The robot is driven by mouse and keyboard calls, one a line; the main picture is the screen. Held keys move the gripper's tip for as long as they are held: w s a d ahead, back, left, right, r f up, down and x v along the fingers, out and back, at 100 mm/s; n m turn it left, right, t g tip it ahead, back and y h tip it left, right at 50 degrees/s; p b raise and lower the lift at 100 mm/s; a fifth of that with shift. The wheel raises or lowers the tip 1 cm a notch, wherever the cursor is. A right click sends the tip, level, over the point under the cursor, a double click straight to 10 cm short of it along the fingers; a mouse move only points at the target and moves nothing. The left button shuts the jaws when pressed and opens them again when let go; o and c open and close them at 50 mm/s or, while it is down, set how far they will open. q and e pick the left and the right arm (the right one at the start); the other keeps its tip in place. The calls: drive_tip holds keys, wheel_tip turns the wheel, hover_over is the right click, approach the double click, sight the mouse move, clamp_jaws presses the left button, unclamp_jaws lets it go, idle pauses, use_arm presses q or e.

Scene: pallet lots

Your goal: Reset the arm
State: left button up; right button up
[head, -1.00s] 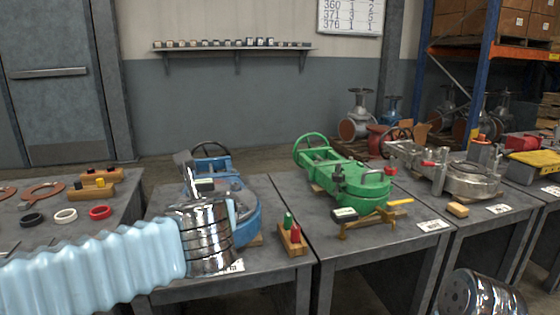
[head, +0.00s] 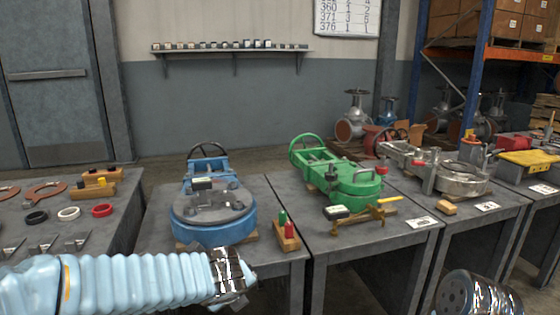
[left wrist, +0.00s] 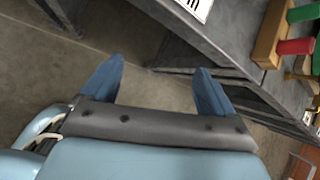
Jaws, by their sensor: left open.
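My left arm comes in from the left in the head view, with a light blue ribbed sleeve and a shiny metal wrist. My left gripper shows in the left wrist view (left wrist: 155,88). Its two blue fingers are apart with nothing between them, over the floor beside a table edge. In the head view its fingers are mostly hidden behind the wrist, low in front of the table with the blue valve (head: 212,212). At the lower right of the head view is a shiny metal part of my right arm; its gripper fingers are not visible.
A green valve (head: 345,180) and a grey metal valve (head: 460,178) stand on tables to the right. A wooden block with green and red pegs (head: 286,236) sits near the table's front edge. Rings, including a red ring (head: 102,210), lie on the left table. Gaps separate the tables.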

use_arm(q)
drive_tip(key=s+d+f+n+g+h, duration=0.1)
drive_tip(key=s+f+n+g, duration=0.15)
drive_tip(key=f, duration=0.45)
drive_tip(key=s+f+n+g+h+p, duration=0.1)
drive_tip(key=s+f+n, duration=0.1)
drive_tip(key=f+n, duration=0.3)
drive_tip(key=s+d+f+n+g+h, duration=0.1)
drive_tip(key=s+f+n+g, duration=0.15)
drive_tip(key=f, duration=0.55)
drive_tip(key=s+a+f+n+p, duration=0.1)
drive_tip(key=s+f+n, duration=0.5)
drive_tip(key=n, duration=0.4)
drive_tip(key=s+a+f+n+h, duration=0.1)
drive_tip(key=s+a+f+n, duration=0.1)
drive_tip(key=s+f+n, duration=0.4)
wheel_tip(320, 180, down, 3)
drive_tip(key=n, duration=0.4)
drive_tip(key=shift+a+n+g+h+p, duration=0.3)
drive_tip(key=shift+g+p, duration=0.05)
drive_tip(key=shift+g, duration=0.05)
use_arm(e)
drive_tip(key=r, duration=0.1)
drive_tip(key=a+r, duration=0.1)
drive_tip(key=r, duration=0.1)
drive_tip(key=shift+s, duration=0.15)
